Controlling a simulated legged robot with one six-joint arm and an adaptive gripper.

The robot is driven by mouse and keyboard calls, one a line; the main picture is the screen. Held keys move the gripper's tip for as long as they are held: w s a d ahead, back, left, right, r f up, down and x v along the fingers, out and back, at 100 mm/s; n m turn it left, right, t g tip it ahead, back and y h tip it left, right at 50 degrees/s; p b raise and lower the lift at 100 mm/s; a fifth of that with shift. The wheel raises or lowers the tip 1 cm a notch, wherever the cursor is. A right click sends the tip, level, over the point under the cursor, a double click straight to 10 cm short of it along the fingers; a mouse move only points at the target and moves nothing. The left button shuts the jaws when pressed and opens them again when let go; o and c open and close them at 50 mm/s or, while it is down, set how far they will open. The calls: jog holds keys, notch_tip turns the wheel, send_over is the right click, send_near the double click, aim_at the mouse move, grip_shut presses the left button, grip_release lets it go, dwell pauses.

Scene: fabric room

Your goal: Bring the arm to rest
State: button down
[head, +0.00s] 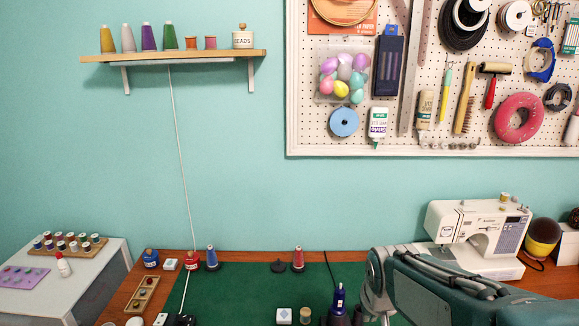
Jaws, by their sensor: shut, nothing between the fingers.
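My gripper (377,287) shows in the head view as pale grey metal parts at the lower right. It is shut and empty. It lies at the left end of a teal arm section of mine with grey cables along its top. The lower parts of the gripper and arm are cut off by the bottom edge. The gripper appears in front of the right side of the green mat (255,285); its height above the table cannot be told.
A dark blue item (339,298) stands close left of my gripper. A white sewing machine (478,238) stands behind my arm. A white side table (105,268) is at left. A shelf (170,57) and pegboard (300,144) hang above.

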jog(key=s+r, duration=0.2)
jog(key=s, duration=0.6)
jog(key=s+r+t, duration=0.1)
jog(key=s+r, duration=0.2)
jog(key=s, duration=0.5)
jog(key=shift+a, duration=0.15)
